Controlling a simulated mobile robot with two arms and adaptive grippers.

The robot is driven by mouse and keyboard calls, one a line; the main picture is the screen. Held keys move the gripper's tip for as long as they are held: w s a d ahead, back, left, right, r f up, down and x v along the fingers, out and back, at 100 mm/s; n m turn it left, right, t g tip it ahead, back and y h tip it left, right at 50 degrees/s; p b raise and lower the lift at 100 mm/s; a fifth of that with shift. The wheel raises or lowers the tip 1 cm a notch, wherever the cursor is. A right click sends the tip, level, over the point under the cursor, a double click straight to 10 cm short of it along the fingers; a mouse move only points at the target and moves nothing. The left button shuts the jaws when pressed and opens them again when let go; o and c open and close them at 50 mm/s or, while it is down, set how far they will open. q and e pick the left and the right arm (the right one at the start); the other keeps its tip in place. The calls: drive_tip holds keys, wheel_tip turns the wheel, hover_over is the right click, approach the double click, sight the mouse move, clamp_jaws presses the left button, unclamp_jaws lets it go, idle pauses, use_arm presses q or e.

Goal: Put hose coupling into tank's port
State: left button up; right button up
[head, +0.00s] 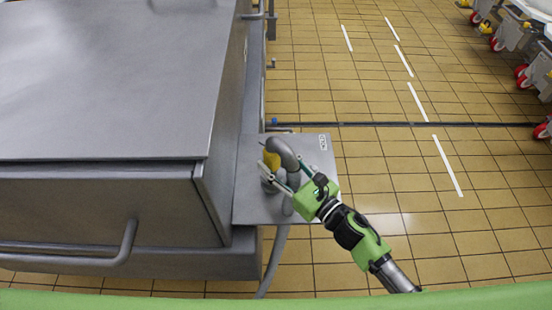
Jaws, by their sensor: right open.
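The grey hose (281,150) arches over the metal plate beside the tank, then hangs down past the plate's front edge. A yellow part (271,160), apparently on the hose coupling, shows at the left of the bend. My right gripper (280,168) is open at the hose bend, with its fingers reaching to either side of the hose. Whether they touch it I cannot tell. The tank (110,80) is a large grey metal box on the left. Its port cannot be made out; the gripper and hose cover part of that area. My left gripper is out of view.
The metal plate (318,205) carries a small white label (322,142). A bent handle (125,243) sticks out of the tank's front. A dark drain line (400,124) crosses the tiled floor. Wheeled equipment (539,72) stands at the right edge. The floor between is free.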

drive_tip(key=v, duration=0.7)
drive_tip(key=shift+s+d+r, duration=0.15)
drive_tip(key=shift+s+d, duration=0.05)
drive_tip(key=shift+s, duration=0.05)
drive_tip(key=x, duration=0.7)
drive_tip(key=shift+w+a, duration=0.4)
drive_tip(key=shift+w, duration=0.05)
drive_tip(key=shift+s+r+p, duration=0.1)
drive_tip(key=shift+r+p, duration=0.1)
drive_tip(key=shift+p, duration=0.15)
